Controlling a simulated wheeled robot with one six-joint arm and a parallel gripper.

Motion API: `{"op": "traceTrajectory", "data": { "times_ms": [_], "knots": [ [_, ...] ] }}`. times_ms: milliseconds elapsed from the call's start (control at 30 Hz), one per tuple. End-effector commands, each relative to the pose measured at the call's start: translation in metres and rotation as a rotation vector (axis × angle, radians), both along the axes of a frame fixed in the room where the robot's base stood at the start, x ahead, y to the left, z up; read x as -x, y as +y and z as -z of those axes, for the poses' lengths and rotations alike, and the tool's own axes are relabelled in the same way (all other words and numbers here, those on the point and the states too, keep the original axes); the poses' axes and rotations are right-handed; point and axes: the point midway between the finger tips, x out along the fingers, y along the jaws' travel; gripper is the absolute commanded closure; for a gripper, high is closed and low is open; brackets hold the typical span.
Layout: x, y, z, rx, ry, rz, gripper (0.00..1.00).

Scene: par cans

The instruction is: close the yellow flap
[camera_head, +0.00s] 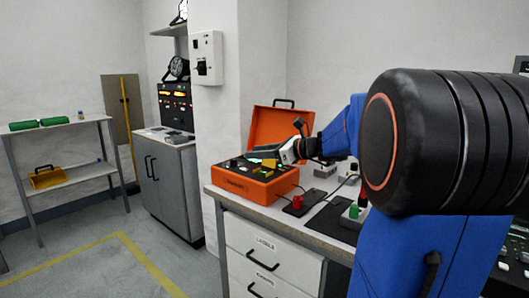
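An orange case (240,184) stands on the workbench with its orange lid (280,128) raised at the back. A small yellow piece (268,164), which looks like the yellow flap, stands up from the dark panel inside the case, near its right side. Its exact angle is too small to tell. My gripper (270,153) reaches in from the right over the case, close above the yellow piece. I cannot tell whether they touch. The fingertips are small and partly merged with the panel, so their opening is unclear.
The bench (310,215) holds a red button (297,202), a green-topped part (354,211) and a black mat right of the case. My arm hides much of the right side. A grey cabinet (168,180) and a shelf with green items (54,121) stand left. The floor between is clear.

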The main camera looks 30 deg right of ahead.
Motion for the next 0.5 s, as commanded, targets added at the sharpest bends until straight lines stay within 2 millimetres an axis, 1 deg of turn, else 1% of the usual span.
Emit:
{"op": "traceTrajectory", "data": {
  "times_ms": [33,100,200,300,333,433,500],
  "knots": [
    [-0.012,-0.028,-0.007,-0.087,-0.004,0.055,0.67],
    [-0.023,-0.059,-0.019,-0.202,-0.018,0.118,0.67],
    [-0.033,-0.093,-0.031,-0.322,-0.036,0.179,0.67],
    [-0.037,-0.113,-0.037,-0.389,-0.048,0.210,0.67],
    [-0.038,-0.116,-0.038,-0.401,-0.051,0.216,0.67],
    [-0.039,-0.119,-0.035,-0.415,-0.053,0.221,0.67],
    [-0.039,-0.119,-0.029,-0.416,-0.052,0.221,0.67]
  ]
}}
